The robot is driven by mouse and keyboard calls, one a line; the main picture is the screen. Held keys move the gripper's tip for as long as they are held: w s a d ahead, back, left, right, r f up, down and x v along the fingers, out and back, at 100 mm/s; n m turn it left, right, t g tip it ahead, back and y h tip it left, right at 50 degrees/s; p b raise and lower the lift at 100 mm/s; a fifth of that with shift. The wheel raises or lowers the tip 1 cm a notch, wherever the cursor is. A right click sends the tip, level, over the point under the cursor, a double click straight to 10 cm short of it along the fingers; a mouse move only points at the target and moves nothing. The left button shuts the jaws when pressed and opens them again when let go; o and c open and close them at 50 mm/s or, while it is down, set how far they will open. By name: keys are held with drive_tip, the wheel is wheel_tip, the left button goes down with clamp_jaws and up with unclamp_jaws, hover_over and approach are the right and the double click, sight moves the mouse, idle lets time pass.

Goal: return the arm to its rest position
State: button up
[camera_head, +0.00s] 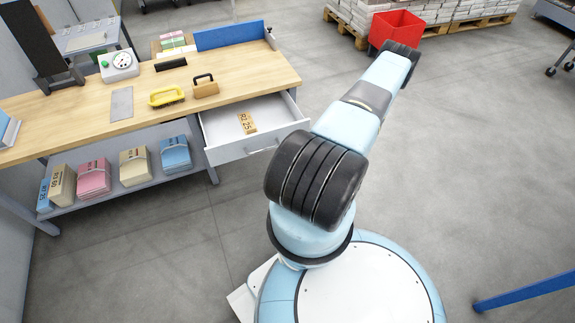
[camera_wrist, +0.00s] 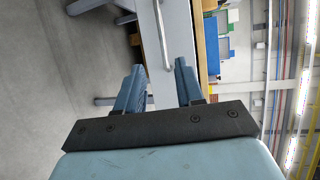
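My arm (camera_head: 355,120) reaches from my base toward the upper right in the head view. Its far end bends down out of sight there, and my gripper does not show in that view. In the wrist view my gripper (camera_wrist: 159,82) has its two blue fingers apart, with nothing between them. The view is turned sideways. Beyond the fingers is the drawer's front with its handle (camera_wrist: 162,35), apart from the fingertips.
The workbench (camera_head: 130,105) stands at the left with its drawer (camera_head: 245,150) pulled out; a labelled wooden block (camera_head: 247,123) lies inside. A red bin (camera_head: 397,29) is near the pallets at the back. A blue beam (camera_head: 525,291) is at lower right.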

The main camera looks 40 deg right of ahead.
idle(0.4)
drive_tip(key=w+d+r+n+g, duration=0.7)
drive_tip(key=w+d+r+n, duration=0.25)
drive_tip(key=w+r, duration=0.2)
drive_tip(key=w+a+r+n+g+h, duration=0.1)
drive_tip(key=w+a+r+n+h, duration=0.15)
drive_tip(key=r, duration=0.95)
drive_tip(key=w+a+r+n+g+h, duration=0.1)
drive_tip(key=w+r+h, duration=0.15)
drive_tip(key=r, duration=0.85)
drive_tip(key=s+a+r+n, duration=0.1)
drive_tip(key=s+a+r, duration=0.2)
drive_tip(key=a+r, duration=0.45)
drive_tip(key=s+a+r+n, duration=0.1)
drive_tip(key=s+a+r, duration=0.35)
drive_tip(key=r, duration=0.65)
drive_tip(key=s+a+r+n+y, duration=0.1)
drive_tip(key=s+a+r, duration=0.3)
drive_tip(key=s+a, duration=0.2)
drive_tip(key=s+a+r+n+g+y, duration=0.1)
drive_tip(key=s+a+r, duration=0.4)
drive_tip(key=s, duration=0.5)
drive_tip(key=shift+s+a+n+y, duration=0.3)
drive_tip(key=shift+a+y, duration=0.2)
drive_tip(key=shift+a, duration=0.55)
